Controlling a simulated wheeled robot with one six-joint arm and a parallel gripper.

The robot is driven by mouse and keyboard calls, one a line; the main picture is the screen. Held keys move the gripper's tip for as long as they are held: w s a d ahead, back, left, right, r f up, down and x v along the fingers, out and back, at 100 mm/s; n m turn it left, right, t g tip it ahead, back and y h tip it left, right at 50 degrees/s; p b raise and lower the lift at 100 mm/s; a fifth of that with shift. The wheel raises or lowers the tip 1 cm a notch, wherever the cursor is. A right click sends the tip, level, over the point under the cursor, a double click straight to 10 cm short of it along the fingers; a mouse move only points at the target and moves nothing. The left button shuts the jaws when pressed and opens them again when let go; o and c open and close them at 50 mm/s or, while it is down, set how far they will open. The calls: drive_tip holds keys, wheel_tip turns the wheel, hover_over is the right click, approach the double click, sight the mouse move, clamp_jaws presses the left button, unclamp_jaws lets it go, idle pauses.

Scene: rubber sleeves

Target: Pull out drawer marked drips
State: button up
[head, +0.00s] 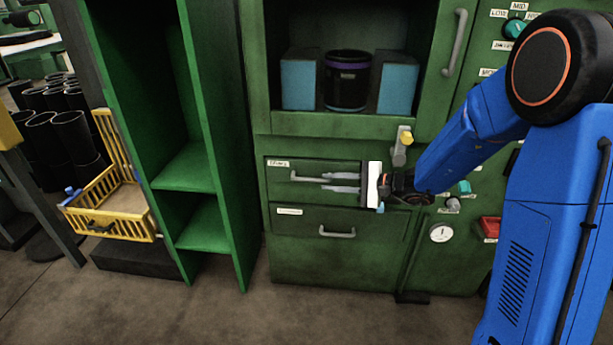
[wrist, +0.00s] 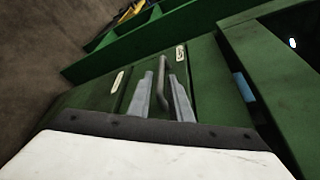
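The upper drawer (head: 275,178) in the green machine is closed, with a grey bar handle (head: 298,179) and a small white label (head: 279,163) too small to read surely. My gripper (head: 323,182) is in front of this drawer, its fingers pointing left along the handle. In the wrist view the handle (wrist: 161,88) lies between the two grey fingers of my gripper (wrist: 163,70), with a gap on each side. The upper drawer's label also shows in the wrist view (wrist: 180,52). The lower drawer (head: 300,245) is closed, with its own label (head: 289,211) and handle (head: 337,233).
Above the drawers is an open bay with a dark cup (head: 346,82) between blue blocks (head: 300,80). A yellow-tipped lever (head: 404,142) stands just above right of my gripper. A green shelf (head: 205,230) and yellow crate (head: 112,205) are left. The floor before the drawers is clear.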

sight(315, 180)
drive_tip(key=shift+w+a+f, duration=0.15)
drive_tip(key=shift+w+a, duration=0.15)
drive_tip(key=shift+w, duration=0.15)
drive_tip(key=shift+x, duration=3.55)
clamp_jaws()
